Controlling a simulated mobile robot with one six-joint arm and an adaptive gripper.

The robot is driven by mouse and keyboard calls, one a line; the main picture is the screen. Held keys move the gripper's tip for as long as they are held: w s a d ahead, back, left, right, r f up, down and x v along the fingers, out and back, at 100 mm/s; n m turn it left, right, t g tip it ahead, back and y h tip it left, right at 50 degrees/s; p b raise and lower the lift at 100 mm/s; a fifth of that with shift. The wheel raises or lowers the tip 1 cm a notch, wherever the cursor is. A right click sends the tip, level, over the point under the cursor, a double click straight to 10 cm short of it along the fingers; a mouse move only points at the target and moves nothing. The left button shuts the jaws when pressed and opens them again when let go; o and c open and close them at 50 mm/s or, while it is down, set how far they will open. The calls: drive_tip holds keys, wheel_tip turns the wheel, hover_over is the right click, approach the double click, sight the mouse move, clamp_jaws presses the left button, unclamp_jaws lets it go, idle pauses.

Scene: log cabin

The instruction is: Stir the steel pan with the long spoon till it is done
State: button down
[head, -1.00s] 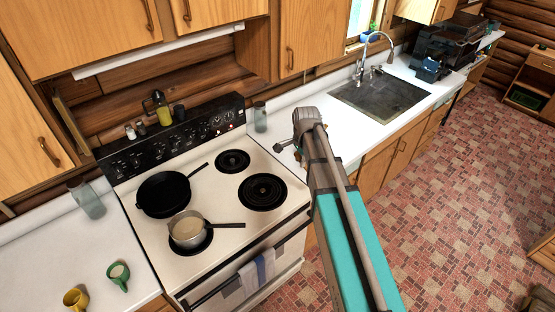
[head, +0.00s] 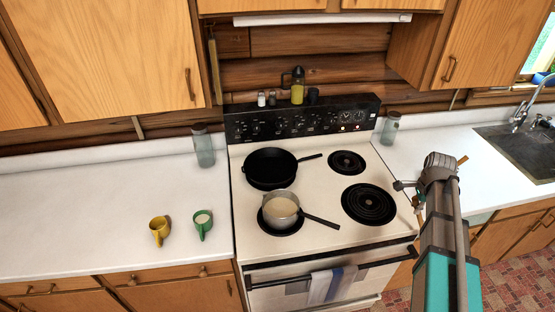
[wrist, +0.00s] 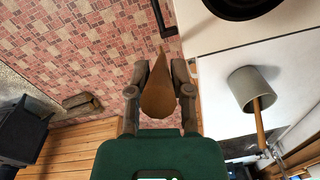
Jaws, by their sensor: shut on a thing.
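The steel pan (head: 283,221) sits on the front left burner of the stove, with pale contents and its dark handle pointing right. My gripper (wrist: 160,88) is shut on a wooden spoon (wrist: 159,98). In the wrist view its broad end is near the camera and the rest tapers away between the fingers. In the head view my arm's end is right of the stove, apart from the pan; the fingers are mostly hidden there. The pan is not in the wrist view.
A black skillet (head: 270,169) is behind the pan on the stove (head: 315,238). The right burners are bare. A yellow mug (head: 159,231) and a green mug (head: 203,226) stand on the left counter. A grey crock (wrist: 247,88) with a wooden handle in it shows in the wrist view.

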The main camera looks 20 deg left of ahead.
sight(421, 222)
wheel_tip(421, 222, down, 11)
drive_tip(key=b, duration=0.9)
drive_tip(key=shift+r, duration=0.2)
drive_tip(key=shift+d, duration=0.15)
